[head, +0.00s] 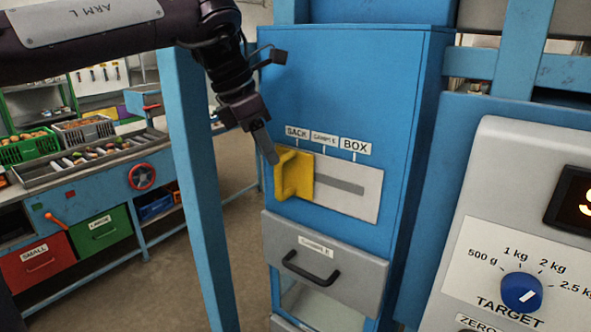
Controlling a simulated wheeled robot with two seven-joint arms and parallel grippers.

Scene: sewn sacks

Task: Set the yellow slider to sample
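The yellow slider (294,176) sits at the left end of the slot in a pale plate (365,203) on the blue cabinet. Labels stand above the slot: SACK (297,132) at left, SAMPLE (324,139) in the middle, BOX (356,145) at right. The slider is below the SACK label. My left gripper (270,157) reaches down from above, with its tip at the slider's upper left edge. It looks very close to the slider; I cannot tell if it touches. Its fingers show as one narrow shape, so their opening is unclear. My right gripper is not in view.
Below the plate is a grey drawer (325,251) with a black handle. A blue post (196,190) stands left of the cabinet. A grey panel with a blue TARGET knob (521,291) is at right. A sorting bench with red and green drawers (101,230) stands behind at left.

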